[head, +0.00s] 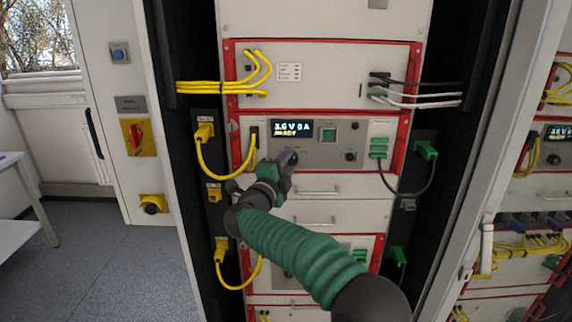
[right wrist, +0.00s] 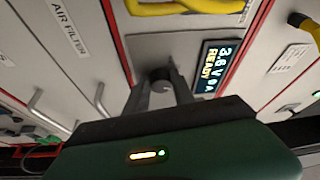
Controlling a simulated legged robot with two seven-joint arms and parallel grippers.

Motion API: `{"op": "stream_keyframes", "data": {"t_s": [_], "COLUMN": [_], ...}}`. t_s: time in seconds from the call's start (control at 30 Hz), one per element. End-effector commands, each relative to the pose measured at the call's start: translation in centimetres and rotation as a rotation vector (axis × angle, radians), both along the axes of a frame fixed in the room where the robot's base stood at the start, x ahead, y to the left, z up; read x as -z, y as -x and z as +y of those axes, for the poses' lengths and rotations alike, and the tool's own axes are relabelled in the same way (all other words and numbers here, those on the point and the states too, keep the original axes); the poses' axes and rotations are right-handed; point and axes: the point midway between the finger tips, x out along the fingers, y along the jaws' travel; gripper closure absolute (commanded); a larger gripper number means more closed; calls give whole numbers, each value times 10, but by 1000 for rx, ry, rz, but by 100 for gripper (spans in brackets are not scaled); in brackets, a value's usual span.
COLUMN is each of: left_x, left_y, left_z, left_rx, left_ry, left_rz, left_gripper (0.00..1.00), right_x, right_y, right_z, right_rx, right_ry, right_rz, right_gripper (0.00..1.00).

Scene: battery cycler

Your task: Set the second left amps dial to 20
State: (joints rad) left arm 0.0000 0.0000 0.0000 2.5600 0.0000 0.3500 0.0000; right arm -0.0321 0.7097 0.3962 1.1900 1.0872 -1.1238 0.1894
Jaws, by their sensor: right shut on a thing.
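The second unit (head: 376,126) in the left rack has a red frame and a grey panel. Its display (head: 292,128) reads 3.6 V 0 A, READY; it also shows in the right wrist view (right wrist: 213,68). My right gripper (head: 290,159) is at the panel just below this display. In the right wrist view its two fingers (right wrist: 161,88) are shut on a small dark dial (right wrist: 160,73). The dial's label and setting cannot be read, and the gripper hides it in the head view. Another dark dial (head: 349,156) sits to the right on the panel. My left gripper is not in view.
Yellow cables (head: 221,172) loop at the left of the unit, close to my right wrist. A green plug (head: 426,150) with a dark cable is at the right. A drawer handle (head: 317,191) lies below. A second rack stands at the far right.

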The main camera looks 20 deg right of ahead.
Motion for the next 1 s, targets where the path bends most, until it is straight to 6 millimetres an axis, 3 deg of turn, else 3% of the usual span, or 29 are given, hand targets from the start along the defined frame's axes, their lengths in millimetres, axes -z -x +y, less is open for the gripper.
{"op": "stream_keyframes", "data": {"t_s": [0.17, 0.2, 0.37, 0.73, 0.87, 1.0], "left_x": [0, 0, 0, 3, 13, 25], "left_y": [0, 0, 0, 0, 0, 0], "left_z": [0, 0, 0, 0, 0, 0], "left_rx": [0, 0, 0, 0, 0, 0], "left_ry": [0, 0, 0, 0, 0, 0], "left_rz": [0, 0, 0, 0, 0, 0], "left_gripper": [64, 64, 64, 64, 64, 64], "right_x": [3, 3, 3, 3, 7, 10], "right_y": [0, 0, 0, 4, 23, 55], "right_z": [-3, -3, -2, 4, 19, 44], "right_rx": [7, 7, 5, 1, -2, -2], "right_ry": [-1, -1, 0, 1, 3, 2], "right_rz": [5, 5, 4, 3, 3, 2], "right_gripper": [100, 69, 49, 49, 49, 49]}}
